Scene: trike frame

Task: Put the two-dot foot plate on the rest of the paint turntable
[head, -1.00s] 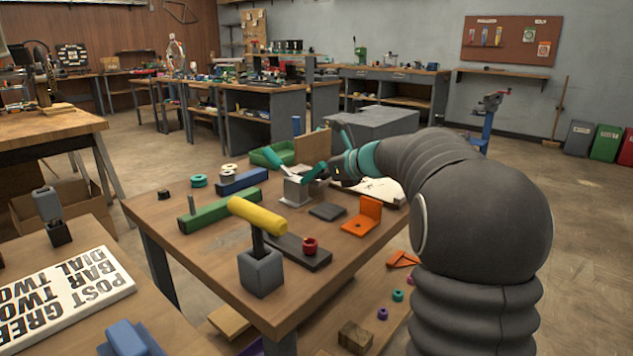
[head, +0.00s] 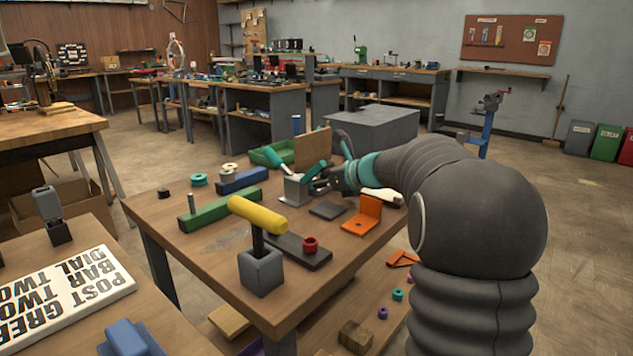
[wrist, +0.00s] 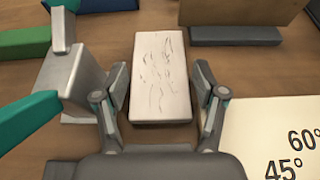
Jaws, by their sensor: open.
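In the wrist view a pale rectangular block (wrist: 160,78) with dark scribbled marks lies between the fingers of my gripper (wrist: 160,88). The fingers are open, one on each side of it, with gaps visible. No dots show on this block, so I cannot tell whether it is the two-dot foot plate. In the head view my gripper (head: 322,184) is low over the far part of the wooden table, just right of a grey block with teal handles (head: 295,190). The pale block is hidden there by the gripper. I cannot pick out the paint turntable or its rest.
The grey block (wrist: 78,72) stands close left of the fingers. A board marked 60° and 45° (wrist: 262,145) lies to the right. An upright tan panel (head: 312,148) stands behind. A dark flat plate (head: 328,210) and an orange bracket (head: 364,215) lie in front.

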